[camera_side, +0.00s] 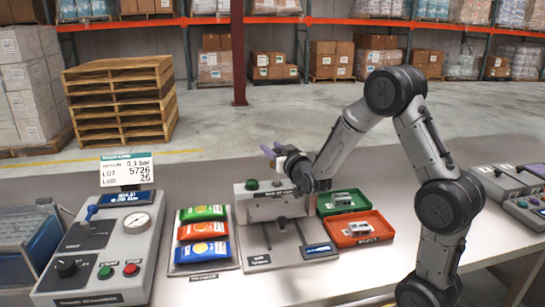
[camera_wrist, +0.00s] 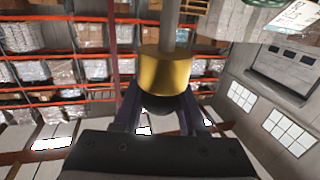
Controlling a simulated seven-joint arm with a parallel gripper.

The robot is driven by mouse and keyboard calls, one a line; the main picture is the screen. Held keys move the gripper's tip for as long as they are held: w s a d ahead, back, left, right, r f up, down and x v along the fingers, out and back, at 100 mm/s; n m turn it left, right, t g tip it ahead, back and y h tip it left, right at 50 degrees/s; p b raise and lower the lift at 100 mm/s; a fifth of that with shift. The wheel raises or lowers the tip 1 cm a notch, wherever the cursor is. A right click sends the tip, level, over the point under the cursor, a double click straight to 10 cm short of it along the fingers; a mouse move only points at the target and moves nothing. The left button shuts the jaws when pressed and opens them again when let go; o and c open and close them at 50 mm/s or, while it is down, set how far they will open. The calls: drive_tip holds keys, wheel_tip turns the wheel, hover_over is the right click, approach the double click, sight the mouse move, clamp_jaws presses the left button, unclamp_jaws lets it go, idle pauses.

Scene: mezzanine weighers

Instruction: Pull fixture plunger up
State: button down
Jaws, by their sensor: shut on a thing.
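The grey fixture (camera_side: 262,207) stands at the middle of the bench, with a green knob (camera_side: 251,184) on top at its left. My gripper (camera_side: 273,152) is tipped sideways above the fixture, its purple fingers pointing up and left. In the wrist view, my gripper (camera_wrist: 160,104) has one finger on each side of the plunger's dark end. The plunger's brass collar (camera_wrist: 168,73) and grey rod (camera_wrist: 171,30) extend beyond the fingertips. My gripper is shut on the plunger. In the side view, my wrist hides most of the plunger, so its height is unclear.
Left of the fixture lies a tray with green, orange and blue packets (camera_side: 203,231). A gauge console (camera_side: 105,250) stands farther left. A green bin (camera_side: 340,203) and a red bin (camera_side: 361,228) sit close on the right.

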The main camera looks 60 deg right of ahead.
drive_tip(key=shift+r, duration=0.4)
drive_tip(key=shift+c, duration=2.3)
unclamp_jaws()
drive_tip(key=shift+f, duration=0.1)
drive_tip(key=shift+s, duration=0.1)
drive_tip(key=v, duration=1.3)
drive_tip(key=shift+s+a, duration=0.2)
drive_tip(key=shift+s, duration=0.05)
